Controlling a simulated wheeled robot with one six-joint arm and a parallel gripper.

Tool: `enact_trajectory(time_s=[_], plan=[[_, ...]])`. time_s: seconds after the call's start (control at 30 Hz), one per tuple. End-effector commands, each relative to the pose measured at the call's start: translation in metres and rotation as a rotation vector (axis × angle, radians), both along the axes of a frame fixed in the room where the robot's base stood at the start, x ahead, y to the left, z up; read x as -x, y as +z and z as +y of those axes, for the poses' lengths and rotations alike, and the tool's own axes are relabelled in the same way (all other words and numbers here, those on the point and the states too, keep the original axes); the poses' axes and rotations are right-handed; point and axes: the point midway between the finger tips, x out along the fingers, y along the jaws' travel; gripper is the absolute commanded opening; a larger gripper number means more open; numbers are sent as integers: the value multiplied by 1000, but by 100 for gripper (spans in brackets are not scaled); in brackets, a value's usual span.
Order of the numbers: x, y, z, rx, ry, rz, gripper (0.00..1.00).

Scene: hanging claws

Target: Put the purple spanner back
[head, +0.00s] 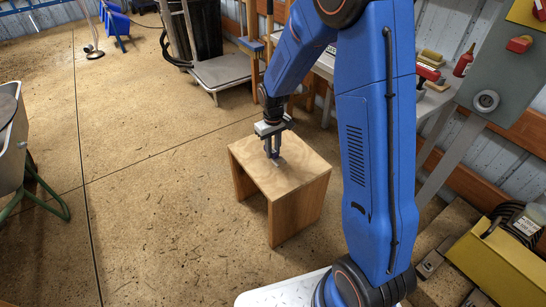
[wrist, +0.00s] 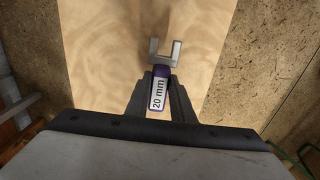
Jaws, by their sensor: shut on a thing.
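The purple spanner (wrist: 158,96) shows in the wrist view, with a white "20 mm" label on its purple handle and a grey open-jaw head pointing away from me. My gripper (wrist: 160,85) is shut on its handle, with one dark finger on each side. In the head view my gripper (head: 272,151) points down at the top of a small wooden table (head: 300,166). The far part of the handle is hidden by my gripper.
Bare brown floor (head: 150,215) lies left of the table. A grey trolley (head: 221,70) stands behind it, and a workbench (head: 328,68) is at the back right. A grey panel (head: 497,85) and a yellow box (head: 505,255) are at the right. A tub (head: 12,140) stands far left.

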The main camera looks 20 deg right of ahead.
Motion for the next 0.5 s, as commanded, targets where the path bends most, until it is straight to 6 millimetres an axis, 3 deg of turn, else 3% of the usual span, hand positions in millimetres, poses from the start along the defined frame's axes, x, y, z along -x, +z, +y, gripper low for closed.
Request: enact_trajectory(time_s=[0.3, 0.5], plan=[[0, -34, 0, 1, 0, 2, 0], [0, -38, 0, 0, 0, 0, 0]])
